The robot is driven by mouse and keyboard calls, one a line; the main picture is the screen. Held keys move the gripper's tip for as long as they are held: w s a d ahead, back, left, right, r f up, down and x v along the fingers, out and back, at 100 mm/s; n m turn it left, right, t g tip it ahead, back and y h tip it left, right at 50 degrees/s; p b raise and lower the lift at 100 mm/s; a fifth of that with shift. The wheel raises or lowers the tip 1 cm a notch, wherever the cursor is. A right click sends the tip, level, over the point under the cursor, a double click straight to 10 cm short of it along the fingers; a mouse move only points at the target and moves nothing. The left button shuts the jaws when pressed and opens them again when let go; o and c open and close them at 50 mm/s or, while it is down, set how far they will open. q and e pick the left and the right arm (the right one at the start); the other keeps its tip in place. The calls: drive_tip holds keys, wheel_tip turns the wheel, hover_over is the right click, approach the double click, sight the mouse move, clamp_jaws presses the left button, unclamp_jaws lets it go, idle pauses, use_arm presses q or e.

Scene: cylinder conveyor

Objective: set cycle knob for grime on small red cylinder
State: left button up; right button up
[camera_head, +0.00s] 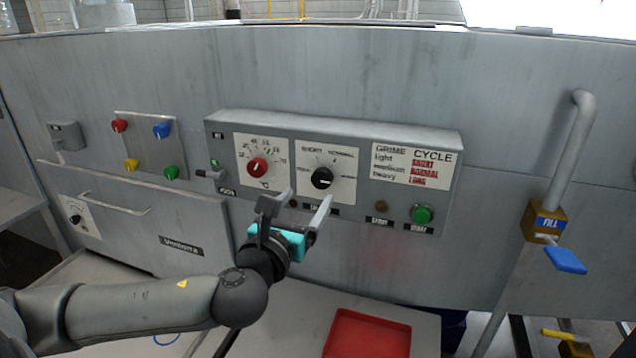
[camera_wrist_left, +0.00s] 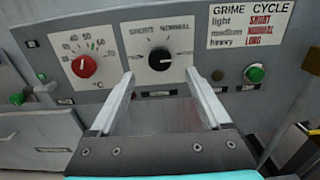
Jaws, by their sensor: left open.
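The black cycle knob (camera_head: 322,178) sits on a white dial plate marked SHORT and NORMAL, on the grey control panel (camera_head: 225,138). It also shows in the left wrist view (camera_wrist_left: 160,59), just beyond the fingertips. My left gripper (camera_head: 306,203) is open and empty, a little below and in front of the knob, apart from it. Its two fingers (camera_wrist_left: 159,78) frame the knob from below in the left wrist view. The grime chart (camera_head: 412,166) pairs light with SHORT, medium with NORMAL and heavy with LONG. I see no small red cylinder. My right gripper is out of view.
A red temperature knob (camera_head: 257,167) is left of the cycle knob. A green start button (camera_head: 422,214) is at the panel's lower right. A blue-handled fill valve (camera_head: 565,260) stands at the right. A red tray (camera_head: 366,335) lies below. The space before the panel looks clear.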

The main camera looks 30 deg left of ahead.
sight(321, 179)
use_arm(q)
drive_tip(key=shift+x, duration=3.75)
drive_tip(key=shift+c, duration=0.3)
clamp_jaws()
